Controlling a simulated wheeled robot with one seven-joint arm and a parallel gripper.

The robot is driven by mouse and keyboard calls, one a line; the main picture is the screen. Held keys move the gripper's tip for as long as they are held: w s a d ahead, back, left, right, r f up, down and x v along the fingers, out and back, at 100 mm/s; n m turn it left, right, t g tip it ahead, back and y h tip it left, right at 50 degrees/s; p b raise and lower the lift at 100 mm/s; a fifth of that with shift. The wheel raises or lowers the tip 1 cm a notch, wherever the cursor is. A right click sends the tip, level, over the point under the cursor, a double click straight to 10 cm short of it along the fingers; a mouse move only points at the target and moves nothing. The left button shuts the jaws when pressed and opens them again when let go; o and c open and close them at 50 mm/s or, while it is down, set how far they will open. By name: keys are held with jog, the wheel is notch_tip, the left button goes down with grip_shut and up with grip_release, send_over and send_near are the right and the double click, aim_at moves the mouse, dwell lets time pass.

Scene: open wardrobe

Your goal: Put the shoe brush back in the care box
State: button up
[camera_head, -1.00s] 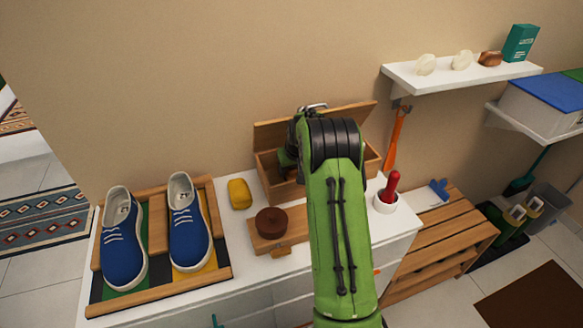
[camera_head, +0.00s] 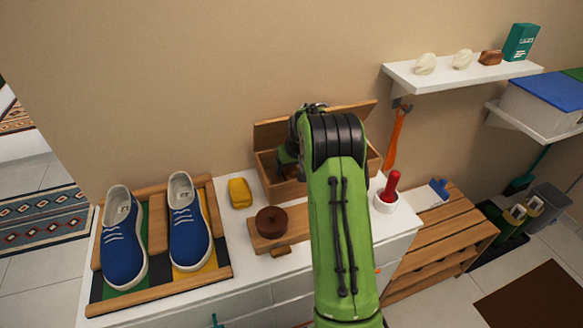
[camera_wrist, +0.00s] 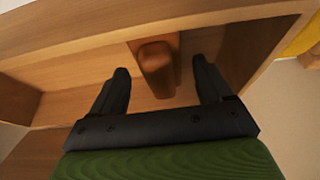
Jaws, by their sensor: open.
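The care box (camera_head: 266,178) is a wooden box with its lid (camera_head: 272,132) raised, on the white cabinet against the wall. My arm hides part of it in the head view. In the wrist view its wooden wall (camera_wrist: 75,58) and floor show close up. A brown block with a rounded end, seemingly the shoe brush (camera_wrist: 157,70), is inside the box. My gripper (camera_wrist: 160,78) is open, with one dark finger on each side of the brush and a gap visible on both sides. In the head view my arm hides the fingertips and the brush.
Blue shoes (camera_head: 122,238) stand on a wooden rack at left. A yellow item (camera_head: 240,193) lies left of the box. A round brown tin (camera_head: 271,220) sits on a wooden board in front. A white cup (camera_head: 386,202) with a red-handled tool stands right of my arm.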

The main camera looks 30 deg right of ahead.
jog(key=p+v, duration=0.1)
jog(key=v, duration=1)
jog(key=s+a+r+n, duration=0.1)
jog(key=s+a+r, duration=0.6)
jog(key=a, duration=0.4)
jog(key=s+a, duration=0.4)
jog(key=s, duration=0.3)
jog(key=s+a+r+n, duration=0.1)
jog(key=s+a, duration=0.3)
jog(key=s, duration=0.4)
jog(key=s+a+r+t+y, duration=0.1)
jog(key=s+a, duration=0.3)
jog(key=s, duration=0.3)
jog(key=shift+s+n, duration=0.3)
jog(key=shift+n, duration=0.1)
